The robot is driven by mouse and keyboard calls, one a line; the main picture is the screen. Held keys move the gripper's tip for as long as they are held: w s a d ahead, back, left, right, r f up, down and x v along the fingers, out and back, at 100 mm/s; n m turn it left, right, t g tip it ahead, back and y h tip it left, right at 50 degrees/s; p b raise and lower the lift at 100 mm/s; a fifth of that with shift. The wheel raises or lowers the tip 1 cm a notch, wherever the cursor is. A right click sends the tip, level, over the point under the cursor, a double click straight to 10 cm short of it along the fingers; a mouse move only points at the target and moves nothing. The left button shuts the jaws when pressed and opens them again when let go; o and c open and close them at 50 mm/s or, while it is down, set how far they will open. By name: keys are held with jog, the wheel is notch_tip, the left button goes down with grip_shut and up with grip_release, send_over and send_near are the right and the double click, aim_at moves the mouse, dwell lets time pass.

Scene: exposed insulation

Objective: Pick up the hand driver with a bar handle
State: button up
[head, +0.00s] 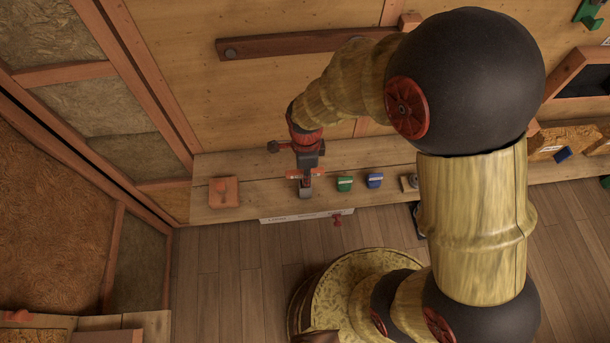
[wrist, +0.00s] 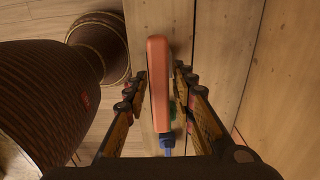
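An orange-red bar, which looks like the handle of the hand driver (wrist: 159,85), runs lengthwise between my fingers in the wrist view. In the head view its orange bar (head: 294,174) shows at my gripper, above the wooden shelf. My gripper (wrist: 160,82) is open, with one finger on each side of the bar. Narrow gaps show between the fingers and the bar, so I see no grip. In the head view my gripper (head: 305,180) points down over the shelf. The driver's shaft is hidden in the wrist view.
A small red item (head: 337,219) is at the front edge. A wooden wall stands behind.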

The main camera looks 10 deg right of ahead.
grip_shut()
jog(key=shift+r, duration=0.1)
dwell(0.4)
notch_tip(320, 180, up, 10)
jog(key=shift+f+p, duration=0.1)
jog(key=shift+p, duration=1)
jog(key=shift+c, duration=1.3)
grip_release()
grip_shut()
